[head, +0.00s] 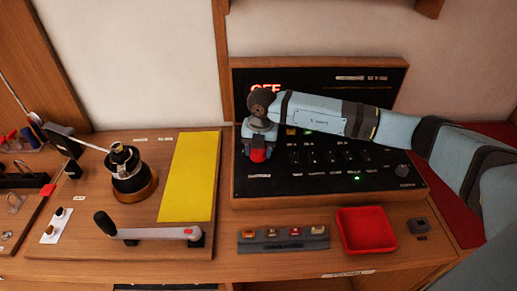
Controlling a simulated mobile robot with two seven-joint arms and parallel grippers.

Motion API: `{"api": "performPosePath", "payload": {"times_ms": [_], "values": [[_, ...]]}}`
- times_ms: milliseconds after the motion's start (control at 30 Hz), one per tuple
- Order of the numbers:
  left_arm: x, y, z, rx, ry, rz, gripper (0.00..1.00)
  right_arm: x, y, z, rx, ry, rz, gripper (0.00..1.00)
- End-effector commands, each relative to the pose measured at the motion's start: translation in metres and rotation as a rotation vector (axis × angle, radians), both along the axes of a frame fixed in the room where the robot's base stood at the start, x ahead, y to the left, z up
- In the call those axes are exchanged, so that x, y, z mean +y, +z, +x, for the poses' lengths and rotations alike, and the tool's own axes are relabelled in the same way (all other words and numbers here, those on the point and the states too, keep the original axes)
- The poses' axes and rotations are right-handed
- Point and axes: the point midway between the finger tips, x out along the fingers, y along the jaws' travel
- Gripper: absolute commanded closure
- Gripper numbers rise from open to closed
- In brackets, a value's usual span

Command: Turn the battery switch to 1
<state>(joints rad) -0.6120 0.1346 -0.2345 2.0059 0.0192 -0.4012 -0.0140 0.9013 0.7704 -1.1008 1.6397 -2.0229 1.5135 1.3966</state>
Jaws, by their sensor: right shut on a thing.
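A black switch panel (300,186) stands against the wall at the back right of the bench. The red battery switch (258,155) is at the panel's lower left, mostly covered by my gripper. My right gripper (258,148) comes down over it and is shut on it. The switch's pointer and the position marks around it are hidden. Red lit letters (265,88) above the gripper seem to read OFF, partly covered by my wrist. My left gripper is not in view.
A red tray (366,231) and a grey strip of small blocks (284,238) lie before the panel. Left of it are a yellow mat (190,176), a winch (131,172) and a black-handled crank (150,233). My right arm crosses the panel's upper right.

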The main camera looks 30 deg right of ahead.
Motion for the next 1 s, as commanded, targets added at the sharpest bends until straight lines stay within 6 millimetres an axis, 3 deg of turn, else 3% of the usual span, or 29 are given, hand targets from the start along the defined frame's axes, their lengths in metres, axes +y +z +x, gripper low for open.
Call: {"api": "performPosePath", "payload": {"times_ms": [367, 1000], "values": [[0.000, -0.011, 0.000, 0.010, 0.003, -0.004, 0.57, -0.001, -0.001, 0.001, -0.003, 0.162, 0.000, 0.72], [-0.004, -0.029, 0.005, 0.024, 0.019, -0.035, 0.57, -0.001, -0.001, 0.002, -0.003, 0.746, -0.001, 0.72]]}}
